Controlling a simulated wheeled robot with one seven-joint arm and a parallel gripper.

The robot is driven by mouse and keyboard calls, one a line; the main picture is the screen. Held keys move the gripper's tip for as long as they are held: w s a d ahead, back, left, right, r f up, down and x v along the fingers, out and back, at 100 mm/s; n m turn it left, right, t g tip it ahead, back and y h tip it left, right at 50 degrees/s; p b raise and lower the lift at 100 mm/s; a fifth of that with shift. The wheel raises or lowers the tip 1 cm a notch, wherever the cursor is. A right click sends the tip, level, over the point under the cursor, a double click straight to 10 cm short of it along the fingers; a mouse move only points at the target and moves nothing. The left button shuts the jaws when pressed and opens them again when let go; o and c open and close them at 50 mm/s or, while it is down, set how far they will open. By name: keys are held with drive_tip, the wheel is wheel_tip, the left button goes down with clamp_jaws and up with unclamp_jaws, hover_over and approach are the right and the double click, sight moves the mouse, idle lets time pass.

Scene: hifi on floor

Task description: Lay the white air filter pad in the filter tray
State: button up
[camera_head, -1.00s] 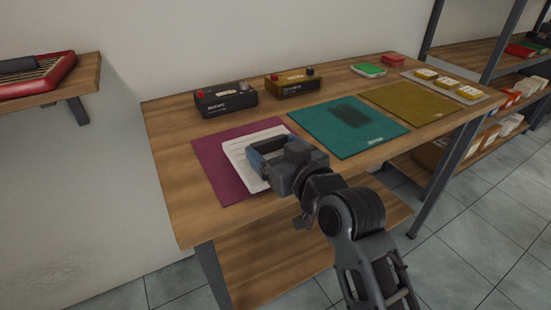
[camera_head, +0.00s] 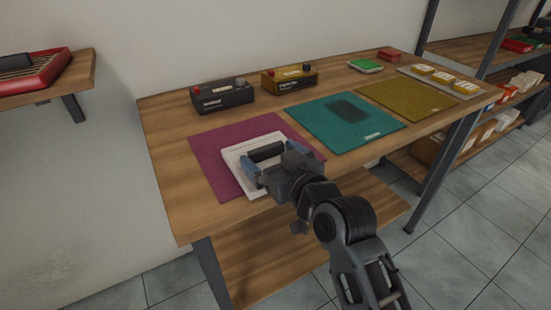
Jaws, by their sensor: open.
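The white air filter pad (camera_head: 236,155) lies flat on a purple mat (camera_head: 209,156) at the near left of the workbench. A dark bar (camera_head: 266,152) shows over its middle. My gripper (camera_head: 275,162) is open above the pad, with one blue finger on each side of the bar. The gripper and wrist hide the pad's right and near parts, and I cannot tell whether the fingers touch it. A red tray with a ribbed inside (camera_head: 45,74), apparently the filter tray, sits on a wall shelf at the far left.
The workbench (camera_head: 170,130) also holds a black box (camera_head: 222,97), a yellow box (camera_head: 289,80), a teal mat (camera_head: 345,121) and an olive mat (camera_head: 405,98). A gap separates the bench from the wall shelf (camera_head: 80,72). A metal rack stands at right.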

drive_tip(key=shift+r, duration=0.25)
drive_tip(key=b+v, duration=0.1)
drive_tip(key=v, duration=1.1)
drive_tip(key=shift+f+b, duration=0.15)
drive_tip(key=shift+b, duration=0.2)
drive_tip(key=s+d+f+m+t+h, duration=0.1)
drive_tip(key=s+d+f+m+h, duration=0.2)
drive_tip(key=s+d+f, duration=0.35)
drive_tip(key=s+d+f+m+h, duration=0.3)
drive_tip(key=s+d+f, duration=0.1)
drive_tip(key=s, duration=0.6)
drive_tip(key=s+d+r+h, duration=0.1)
drive_tip(key=s+d, duration=0.3)
drive_tip(key=s, duration=0.6)
drive_tip(key=s+d+r+h, duration=0.2)
drive_tip(key=s+d+r, duration=0.1)
drive_tip(key=s, duration=0.7)
drive_tip(key=shift+d+m, duration=0.4)
drive_tip(key=shift+d, duration=0.3)
